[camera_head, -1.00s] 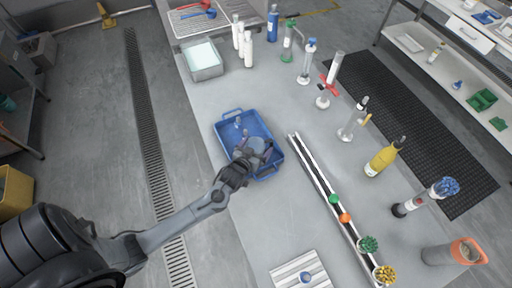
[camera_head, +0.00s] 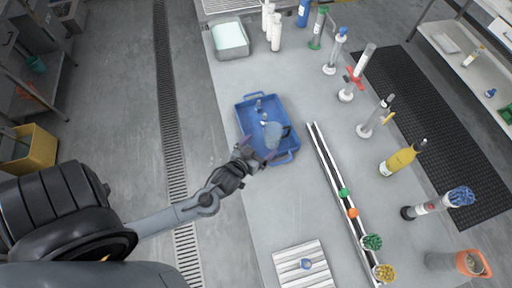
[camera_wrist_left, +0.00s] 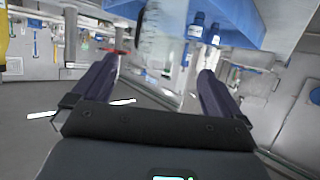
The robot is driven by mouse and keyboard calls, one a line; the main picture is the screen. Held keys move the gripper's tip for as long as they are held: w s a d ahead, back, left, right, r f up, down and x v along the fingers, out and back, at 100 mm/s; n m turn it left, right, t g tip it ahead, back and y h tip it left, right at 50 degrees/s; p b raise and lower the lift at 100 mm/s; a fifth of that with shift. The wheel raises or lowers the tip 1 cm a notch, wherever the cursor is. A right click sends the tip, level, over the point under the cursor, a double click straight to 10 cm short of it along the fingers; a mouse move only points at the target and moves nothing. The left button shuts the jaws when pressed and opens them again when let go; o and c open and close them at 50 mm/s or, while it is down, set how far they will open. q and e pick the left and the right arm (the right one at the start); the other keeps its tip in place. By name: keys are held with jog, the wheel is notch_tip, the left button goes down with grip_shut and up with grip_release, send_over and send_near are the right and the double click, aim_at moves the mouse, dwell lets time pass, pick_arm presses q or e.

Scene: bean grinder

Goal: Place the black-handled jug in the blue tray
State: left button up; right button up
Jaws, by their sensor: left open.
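The clear jug (camera_head: 273,135) is inside the blue tray (camera_head: 246,117), near the tray's lower right part. Its black handle (camera_head: 286,131) points to the right. In the left wrist view, the jug (camera_wrist_left: 165,38) shows as a clear graduated wall ahead of the fingers, with the tray (camera_wrist_left: 240,14) behind it. My left gripper (camera_head: 259,150) is open at the tray's near left edge, with its fingers pointing toward the jug and apart from it as far as I can see. My right gripper is out of view.
Small clear bottles (camera_head: 262,112) with blue-grey parts are in the tray too. A long rail (camera_head: 335,185) runs right of the tray. Cylinders and a yellow bottle (camera_head: 398,160) stand farther right. The table left of the rail is mostly clear.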

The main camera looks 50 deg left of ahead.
pick_arm(q)
jog(key=s+d+r+m+g+h, duration=0.1)
jog(key=s+d+r+m+g, duration=0.1)
jog(key=s+d+g, duration=0.2)
jog(key=s+d+r+m+g+h, duration=0.2)
jog(key=s+d+m+g, duration=0.1)
jog(key=s, duration=0.7)
jog(key=shift+s+d+r+g+h, duration=0.25)
jog(key=shift+d+g, duration=0.45)
jog(key=shift+g, duration=0.5)
notch_tip(320, 180, up, 21)
jog(key=p, duration=2)
jog(key=shift+f+p, duration=0.15)
jog(key=shift+p, duration=0.25)
jog(key=shift+f, duration=0.1)
